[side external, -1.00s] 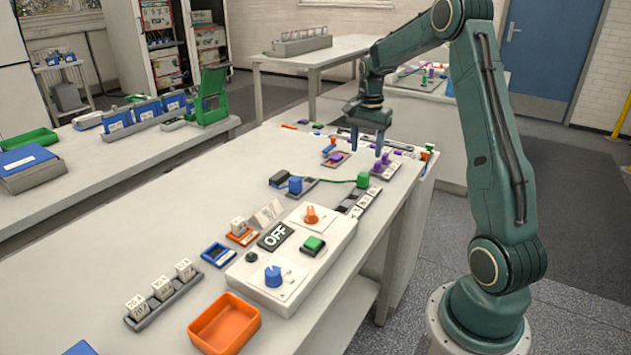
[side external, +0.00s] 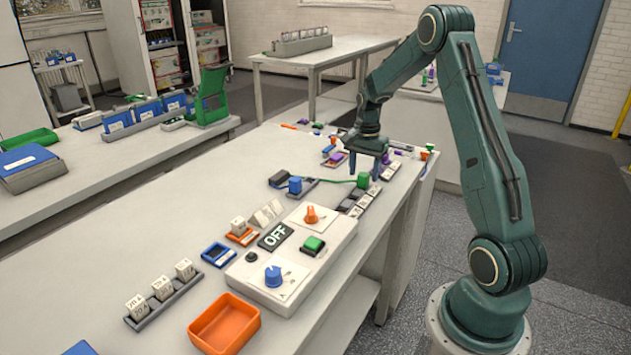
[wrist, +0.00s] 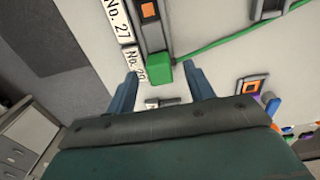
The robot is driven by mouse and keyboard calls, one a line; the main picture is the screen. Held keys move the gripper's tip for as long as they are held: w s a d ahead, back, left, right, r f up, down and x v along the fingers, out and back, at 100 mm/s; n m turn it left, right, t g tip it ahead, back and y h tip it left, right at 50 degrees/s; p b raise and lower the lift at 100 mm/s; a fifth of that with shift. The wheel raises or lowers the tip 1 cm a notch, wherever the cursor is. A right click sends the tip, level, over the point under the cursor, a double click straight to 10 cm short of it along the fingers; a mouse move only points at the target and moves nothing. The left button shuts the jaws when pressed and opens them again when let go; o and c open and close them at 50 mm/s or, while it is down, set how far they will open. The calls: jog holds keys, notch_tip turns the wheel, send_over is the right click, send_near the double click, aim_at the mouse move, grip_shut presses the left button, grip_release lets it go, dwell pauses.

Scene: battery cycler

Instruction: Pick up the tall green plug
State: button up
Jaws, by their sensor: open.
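The green plug (side external: 363,180) stands on the bench at the end of a green cable (side external: 335,182), beside a row of labelled slots. It also shows in the wrist view (wrist: 159,72), between the fingertips as seen from the wrist. My gripper (side external: 365,168) is open and points down, close above the plug. In the wrist view my gripper (wrist: 161,76) has one finger on each side of the plug, with a gap on both sides. Whether the fingertips reach below the plug's top is hard to tell.
A blue plug (side external: 295,185) stands in a grey holder to the left. The control box with the OFF sign (side external: 330,243) is in front. White number labels (wrist: 115,18) lie beside the plug. A framed orange square (wrist: 250,86) and small coloured parts are nearby.

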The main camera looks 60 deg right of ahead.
jog(key=shift+f, duration=1)
jog(key=shift+c, duration=0.4)
jog(key=c, duration=1)
